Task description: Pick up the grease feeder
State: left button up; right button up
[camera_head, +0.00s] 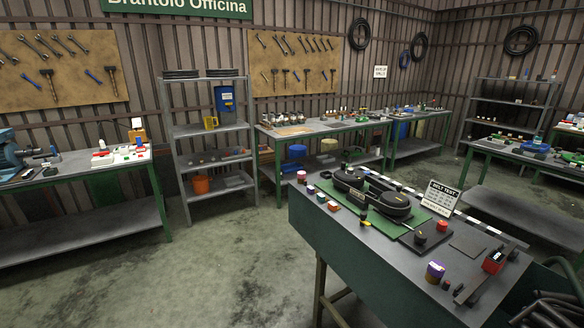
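I cannot tell for sure which thing is the grease feeder. The nearest workbench (345,258) holds several small parts. A purple jar with a yellow-orange band (435,272) stands upright near its front edge. A red box with a dark front (494,261) sits on a dark bar at the right end. A long black rounded device (372,196) lies on a green mat (392,226). Smaller red, purple and orange pieces stand along the left edge. Neither of my grippers is in view.
A sign reading "BELT TEST" (440,197) stands behind the black device. Dark tubes (548,310) lie at the bottom right corner. A shelf (208,135) and other benches line the walls. The concrete floor (200,275) left of the nearest bench is clear.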

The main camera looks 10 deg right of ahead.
aim_at(538, 141)
jog(key=i+u, duration=0.5)
jog(key=i, duration=1.85)
jog(key=i+j+z, duration=0.15)
jog(key=i, duration=0.65)
jog(key=i+z, duration=0.6)
jog(key=i, duration=0.25)
jog(key=i+z, duration=2.1)
jog(key=i, duration=0.4)
